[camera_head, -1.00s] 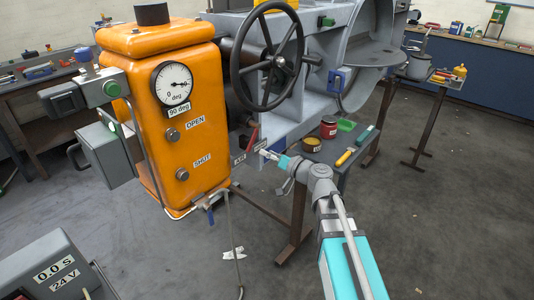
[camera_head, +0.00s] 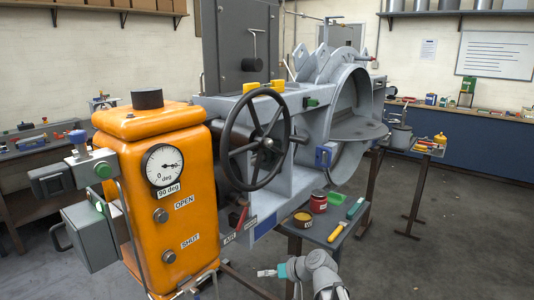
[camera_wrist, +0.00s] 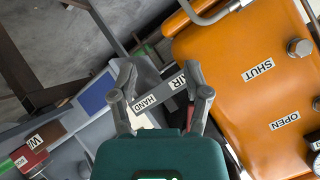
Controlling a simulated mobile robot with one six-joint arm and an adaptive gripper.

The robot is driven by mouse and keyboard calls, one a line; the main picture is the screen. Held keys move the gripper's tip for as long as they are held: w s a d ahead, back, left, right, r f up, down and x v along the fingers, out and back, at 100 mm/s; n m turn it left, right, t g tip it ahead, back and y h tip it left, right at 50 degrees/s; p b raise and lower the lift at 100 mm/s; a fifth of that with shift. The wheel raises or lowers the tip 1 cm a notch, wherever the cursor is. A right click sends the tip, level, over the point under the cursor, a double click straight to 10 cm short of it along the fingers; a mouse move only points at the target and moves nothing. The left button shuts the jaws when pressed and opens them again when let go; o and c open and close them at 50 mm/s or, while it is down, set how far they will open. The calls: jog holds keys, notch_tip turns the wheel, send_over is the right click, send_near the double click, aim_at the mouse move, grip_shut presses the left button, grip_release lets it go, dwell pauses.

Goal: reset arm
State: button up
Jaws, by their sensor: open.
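My gripper (camera_head: 266,272) shows at the bottom of the head view, in front of the lower machine frame and pointing left. In the wrist view its two fingers (camera_wrist: 160,75) stand apart with nothing between them. Beyond them lies a grey plate labelled HAND and AIR (camera_wrist: 162,94), which looks apart from the fingers, though the gap is hard to judge. A red lever (camera_head: 241,218) stands by this plate in the head view. The orange actuator box (camera_head: 180,235), with OPEN and SHUT buttons and a dial near 90 deg, is left of my gripper.
A black handwheel (camera_head: 257,142) juts out above my gripper. A grey box (camera_head: 92,236) hangs left of the actuator.

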jog(key=s+d+f+m+g+h+p, duration=0.1)
jog(key=s+d+f+m+g+h, duration=0.2)
jog(key=s+d+h, duration=0.4)
jog(key=s+d+f+m+g+h, duration=0.2)
jog(key=s+d+f+h, duration=0.15)
jog(key=d, duration=0.65)
notch_tip(320, 180, up, 12)
jog(key=p, duration=1.2)
jog(key=shift+s+a+f+p, duration=0.15)
jog(key=shift+s+a+p, duration=0.1)
jog(key=shift+s+p, duration=0.05)
jog(key=shift+y, duration=0.25)
